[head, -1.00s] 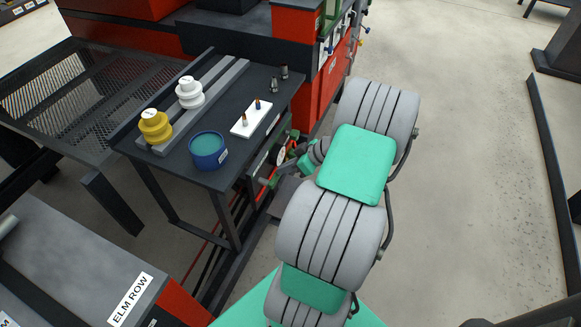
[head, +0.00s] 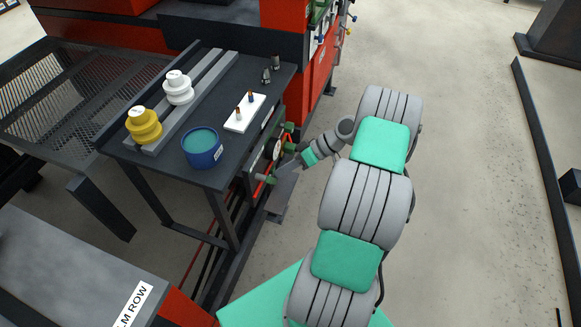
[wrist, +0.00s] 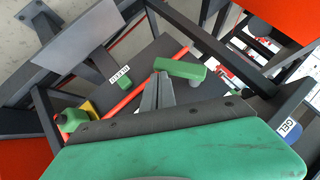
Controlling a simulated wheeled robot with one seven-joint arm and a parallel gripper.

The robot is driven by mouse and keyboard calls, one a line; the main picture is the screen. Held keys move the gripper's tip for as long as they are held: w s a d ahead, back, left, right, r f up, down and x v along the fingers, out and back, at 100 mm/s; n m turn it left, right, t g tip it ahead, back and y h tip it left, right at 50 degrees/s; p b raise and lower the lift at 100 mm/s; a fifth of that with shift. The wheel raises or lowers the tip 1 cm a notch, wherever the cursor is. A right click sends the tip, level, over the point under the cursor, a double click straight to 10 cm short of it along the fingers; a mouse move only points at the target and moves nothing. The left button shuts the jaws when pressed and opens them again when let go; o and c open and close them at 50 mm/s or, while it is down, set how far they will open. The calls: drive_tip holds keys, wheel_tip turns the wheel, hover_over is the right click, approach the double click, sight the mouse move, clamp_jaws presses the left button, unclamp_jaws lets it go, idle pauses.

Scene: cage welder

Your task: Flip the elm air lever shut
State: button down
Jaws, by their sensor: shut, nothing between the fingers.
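A green lever handle (wrist: 180,68) lies beside a red pipe (wrist: 125,103) in the wrist view, just beyond my fingertips. A small white label (wrist: 120,76) stands to its left; I cannot read it clearly. My gripper (wrist: 158,80) is shut and empty, its grey fingers pointing at the handle; I cannot tell whether they touch it. In the head view my gripper (head: 284,171) is at the table's right side, close to green fittings and a red pipe (head: 261,187). The small parts there are hard to tell apart.
The dark table (head: 215,120) carries a blue tub (head: 202,150), yellow and white spools and a white block (head: 244,113). Its frame bars (wrist: 185,30) stand close around the lever in the wrist view. Open floor (head: 470,190) lies to the right.

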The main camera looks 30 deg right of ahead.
drive_tip(key=shift+s+a+f, duration=0.1)
drive_tip(key=shift+s+a, duration=0.1)
drive_tip(key=shift+a, duration=0.05)
idle(0.8)
drive_tip(key=d+r+p, duration=0.1)
drive_tip(key=d+p, duration=0.1)
drive_tip(key=d, duration=0.4)
drive_tip(key=w+d+r+p, duration=0.1)
drive_tip(key=d+r+p, duration=0.1)
drive_tip(key=d, duration=0.4)
drive_tip(key=shift+d+p, duration=0.4)
drive_tip(key=shift+p, duration=0.3)
